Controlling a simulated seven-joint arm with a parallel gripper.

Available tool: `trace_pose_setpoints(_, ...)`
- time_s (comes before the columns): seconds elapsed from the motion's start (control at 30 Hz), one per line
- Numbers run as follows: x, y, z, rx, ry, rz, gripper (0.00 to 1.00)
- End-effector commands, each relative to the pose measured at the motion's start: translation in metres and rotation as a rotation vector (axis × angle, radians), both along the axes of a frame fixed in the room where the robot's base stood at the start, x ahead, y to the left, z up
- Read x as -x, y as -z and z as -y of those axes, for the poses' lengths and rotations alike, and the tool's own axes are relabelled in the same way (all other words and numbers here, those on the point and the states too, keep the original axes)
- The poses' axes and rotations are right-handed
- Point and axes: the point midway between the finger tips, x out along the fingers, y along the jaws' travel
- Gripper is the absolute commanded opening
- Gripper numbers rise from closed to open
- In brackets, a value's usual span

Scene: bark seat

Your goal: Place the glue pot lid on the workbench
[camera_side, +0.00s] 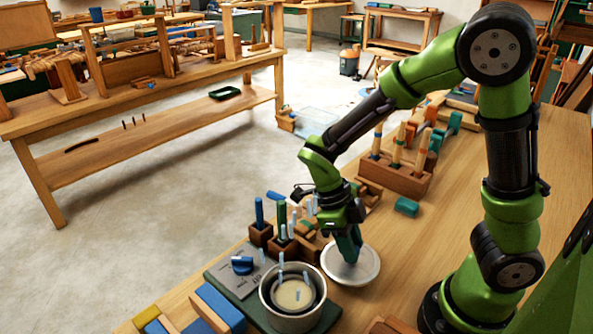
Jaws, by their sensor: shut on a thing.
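The glue pot lid (368,270) is a pale round disc to the right of the glue pot. My gripper (350,258) points down and is shut on the lid near its middle; the fingertips are partly hidden. The lid looks about level, at or just above the workbench (455,185); I cannot tell whether it touches the wood. The glue pot (266,296) is a round metal pot, open at the top, with cream-coloured contents.
Small wooden holders with blue and green handled tools (260,228) stand just left of my gripper. A wooden rack (402,178) of tools and a teal block (407,206) lie behind it. Blue and yellow blocks (213,310) sit front left. Bench is clear right of the lid.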

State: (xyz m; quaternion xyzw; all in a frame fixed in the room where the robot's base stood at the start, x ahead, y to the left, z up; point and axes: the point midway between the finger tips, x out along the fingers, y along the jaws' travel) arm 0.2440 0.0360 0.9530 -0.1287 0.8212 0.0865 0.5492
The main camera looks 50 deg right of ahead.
Motion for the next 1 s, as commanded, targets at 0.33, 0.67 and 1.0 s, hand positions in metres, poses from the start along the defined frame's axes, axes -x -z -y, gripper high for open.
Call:
trace_pose_setpoints(0.33, 0.001, 0.036, 0.0, -0.001, -0.002, 0.0, 0.0)
trace_pose_setpoints(0.67, 0.0, 0.037, 0.0, -0.001, -0.003, 0.0, 0.36)
trace_pose_setpoints(1.0, 0.0, 0.037, 0.0, -0.001, -0.004, 0.0, 0.57)
